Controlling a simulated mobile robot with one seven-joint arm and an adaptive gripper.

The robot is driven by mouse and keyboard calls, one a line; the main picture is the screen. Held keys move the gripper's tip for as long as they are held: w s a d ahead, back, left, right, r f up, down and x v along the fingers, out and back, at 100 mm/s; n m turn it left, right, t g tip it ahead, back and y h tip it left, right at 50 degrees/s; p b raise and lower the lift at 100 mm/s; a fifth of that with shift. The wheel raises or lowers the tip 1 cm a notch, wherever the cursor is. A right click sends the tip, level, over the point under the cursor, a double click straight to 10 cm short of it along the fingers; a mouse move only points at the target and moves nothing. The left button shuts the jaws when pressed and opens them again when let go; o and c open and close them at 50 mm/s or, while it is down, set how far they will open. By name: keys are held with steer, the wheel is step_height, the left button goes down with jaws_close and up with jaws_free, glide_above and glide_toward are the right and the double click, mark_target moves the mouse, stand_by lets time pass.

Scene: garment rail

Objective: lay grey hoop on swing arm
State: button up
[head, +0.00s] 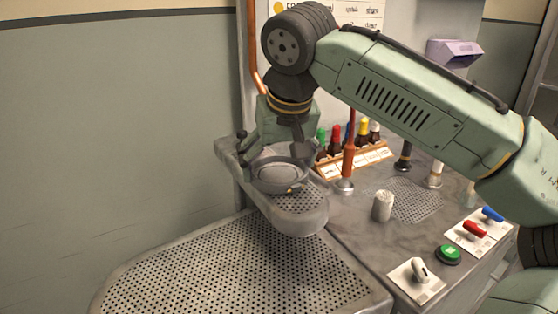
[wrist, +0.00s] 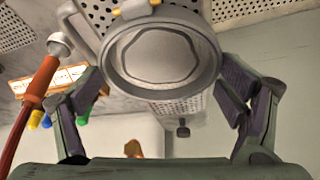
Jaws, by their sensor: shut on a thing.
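The grey hoop (head: 279,188) is a round ring with a small brass fitting, and a grey surface shows inside it. It lies level over the perforated top of the grey swing arm (head: 302,219). I cannot tell whether it touches that top. My gripper (head: 279,152) points down from above, shut on the hoop with a finger at each side. In the wrist view the hoop (wrist: 165,90) sits between the two dark finger pads of my gripper (wrist: 165,82). The swing arm's perforated top (wrist: 178,107) shows beyond the hoop.
A red-handled upright tool (head: 348,162) and a wooden rack (head: 352,164) of coloured bottles stand right of the swing arm. A pale cylinder (head: 381,206), a green button (head: 448,254) and several switches are on the bench. A wide perforated table (head: 225,275) lies clear below.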

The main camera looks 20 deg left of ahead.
steer(key=shift+f, duration=0.1)
steer(key=o, duration=1)
steer(key=shift+c, duration=0.2)
steer(key=shift+r, duration=0.2)
steer(key=v, duration=1.1)
steer(key=shift+r+b, duration=0.3)
steer(key=shift+r, duration=0.1)
steer(key=shift+s+d, duration=0.1)
steer(key=shift+s, duration=0.05)
